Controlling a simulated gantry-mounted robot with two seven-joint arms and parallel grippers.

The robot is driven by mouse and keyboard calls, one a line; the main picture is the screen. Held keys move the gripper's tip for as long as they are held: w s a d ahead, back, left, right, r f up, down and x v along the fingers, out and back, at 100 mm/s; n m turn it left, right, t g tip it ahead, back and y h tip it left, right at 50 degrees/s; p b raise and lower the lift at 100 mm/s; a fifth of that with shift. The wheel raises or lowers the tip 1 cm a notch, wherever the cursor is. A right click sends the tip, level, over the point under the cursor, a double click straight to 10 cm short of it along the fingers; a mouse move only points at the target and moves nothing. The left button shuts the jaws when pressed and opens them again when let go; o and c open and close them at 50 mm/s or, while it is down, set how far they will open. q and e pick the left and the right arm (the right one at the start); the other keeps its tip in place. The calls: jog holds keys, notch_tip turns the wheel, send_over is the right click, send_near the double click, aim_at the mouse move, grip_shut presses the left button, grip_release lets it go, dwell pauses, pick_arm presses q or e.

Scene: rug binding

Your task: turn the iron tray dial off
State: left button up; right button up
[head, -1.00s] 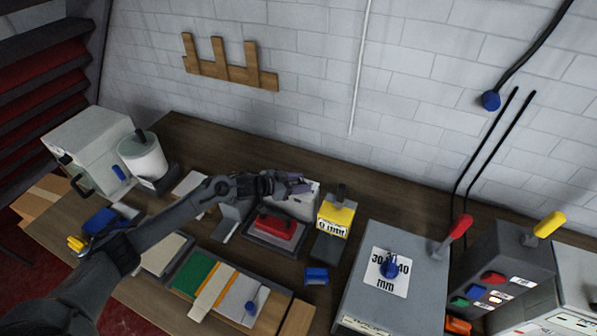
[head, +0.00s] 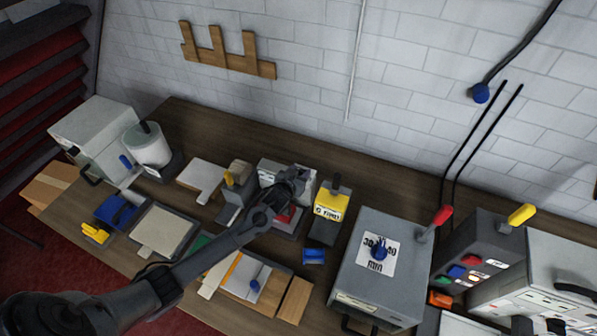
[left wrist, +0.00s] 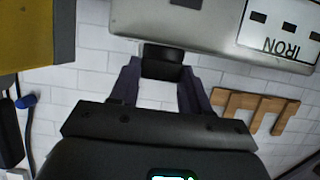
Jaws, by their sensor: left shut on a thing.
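The iron tray's pale control box (head: 268,172) stands at the middle back of the bench. In the left wrist view its metal face (left wrist: 190,25) carries an upside-down IRON label (left wrist: 283,38). A dark dial (left wrist: 162,60) sticks out of the box. My left gripper (head: 303,178) is at the box, with its fingers (left wrist: 160,88) shut on the dial, one on each side. The dial's marks and setting cannot be read. The red iron (head: 284,214) sits in front of the box, partly behind my left forearm. My right gripper is not in view.
A yellow-topped device (head: 331,203) stands close on the right of the gripper; its yellow part (left wrist: 38,32) also shows in the left wrist view. A grey machine (head: 355,288) with a red lever stands further right. A wooden rack (head: 228,62) hangs on the wall.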

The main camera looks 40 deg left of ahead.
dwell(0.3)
pick_arm(q)
jog(key=o, duration=1.1)
jog(key=shift+c, duration=0.2)
jog(key=shift+s+d+r, duration=0.15)
jog(key=shift+s+r, duration=0.05)
jog(key=shift+s, duration=0.2)
jog(key=v, duration=0.9)
jog(key=shift+s+d+r+b, duration=0.2)
jog(key=shift+s+b, duration=0.1)
jog(key=shift+b, duration=0.1)
